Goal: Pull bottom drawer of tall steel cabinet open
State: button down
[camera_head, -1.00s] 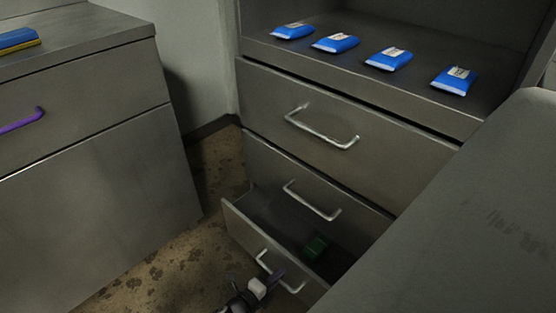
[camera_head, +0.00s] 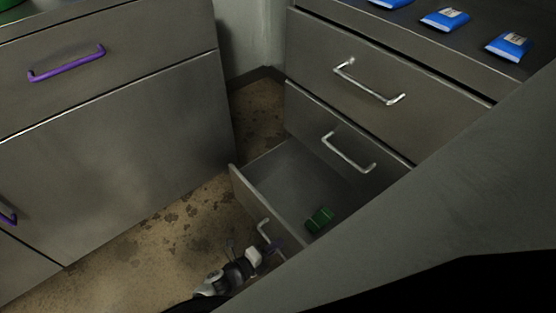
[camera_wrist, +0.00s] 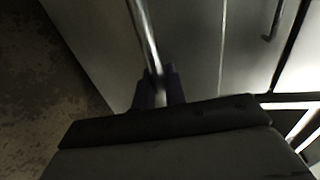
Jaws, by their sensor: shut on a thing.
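The tall steel cabinet (camera_head: 395,65) stands at the right of the head view. Its bottom drawer (camera_head: 270,170) is pulled out, with its grey floor and a green item (camera_head: 319,220) inside showing. The bottom drawer's silver handle (camera_head: 262,232) is partly hidden by my gripper (camera_head: 268,249). In the wrist view my gripper (camera_wrist: 160,90) is shut on the handle bar (camera_wrist: 146,40), with a dark finger on each side of it. The drawer's right end is hidden behind a grey surface in the foreground.
Two closed drawers with silver handles (camera_head: 348,152) sit above the open one. Blue packets (camera_head: 445,19) lie on the shelf above. A lower steel cabinet with a purple handle (camera_head: 66,64) stands at left. Stained brown floor (camera_head: 165,225) lies between the cabinets.

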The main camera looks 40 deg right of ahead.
jog(key=c, duration=1.5)
grip_release()
jog(key=shift+c, duration=0.2)
jog(key=shift+a, duration=0.15)
jog(key=p+v, duration=0.1)
jog(key=v, duration=1.2)
jog(key=shift+a, duration=0.3)
jog(key=shift+s, duration=0.1)
